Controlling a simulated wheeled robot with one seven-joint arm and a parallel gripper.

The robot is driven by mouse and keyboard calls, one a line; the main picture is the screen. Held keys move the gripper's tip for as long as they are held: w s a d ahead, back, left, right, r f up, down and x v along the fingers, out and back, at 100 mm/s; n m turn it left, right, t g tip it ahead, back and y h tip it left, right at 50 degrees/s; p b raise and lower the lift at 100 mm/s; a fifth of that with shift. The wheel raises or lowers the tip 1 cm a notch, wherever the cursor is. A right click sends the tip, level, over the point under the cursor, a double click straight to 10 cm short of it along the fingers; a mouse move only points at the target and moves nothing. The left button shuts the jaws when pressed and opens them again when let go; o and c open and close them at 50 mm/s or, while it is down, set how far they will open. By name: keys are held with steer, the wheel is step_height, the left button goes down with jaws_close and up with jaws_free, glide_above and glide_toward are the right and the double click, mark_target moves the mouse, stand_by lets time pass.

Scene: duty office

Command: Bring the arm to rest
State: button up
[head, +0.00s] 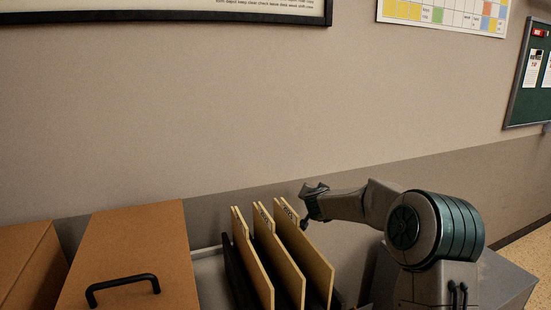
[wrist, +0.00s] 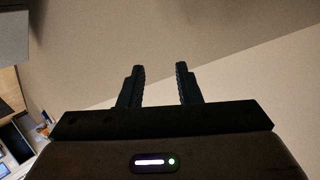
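My gripper (head: 309,205) shows in the head view at the end of my raised arm, just above and to the right of a row of upright folders (head: 283,250). In the wrist view its two dark fingers (wrist: 160,86) stand apart with nothing between them, so it is open and empty. Behind the fingers is only bare wall. My arm is bent, with its forearm reaching left from the large round joint. In the head view I cannot tell whether the fingertips are clear of the nearest folder.
An orange-brown cabinet (head: 135,235) with a black handle (head: 122,285) stands left of the folders. A grey surface (head: 505,280) lies at the lower right. The wall (head: 230,110) behind carries a framed notice, a chart (head: 447,14) and a green board (head: 527,85).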

steer(key=s+a+r+n+g+y+p, duration=0.1)
steer(key=s+a+r+n+y+p, duration=0.15)
steer(key=s+r, duration=0.45)
steer(key=s+a+r+n+g+y+p, duration=0.1)
steer(key=s+a+r+n+p, duration=0.3)
steer(key=s, duration=0.5)
steer(key=s+d+g+p, duration=0.2)
steer(key=s+g+p, duration=0.1)
steer(key=s, duration=0.8)
steer(key=s+d+r+g+h+p, duration=0.1)
steer(key=s+d+g+p, duration=0.1)
steer(key=s, duration=0.9)
steer(key=s+d+g+h+p, duration=0.1)
steer(key=s+d+g+p, duration=0.2)
steer(key=s, duration=0.9)
steer(key=shift+d+r+m+g+p, duration=0.25)
steer(key=shift+d+m+g+p, duration=0.15)
steer(key=shift+d, duration=0.25)
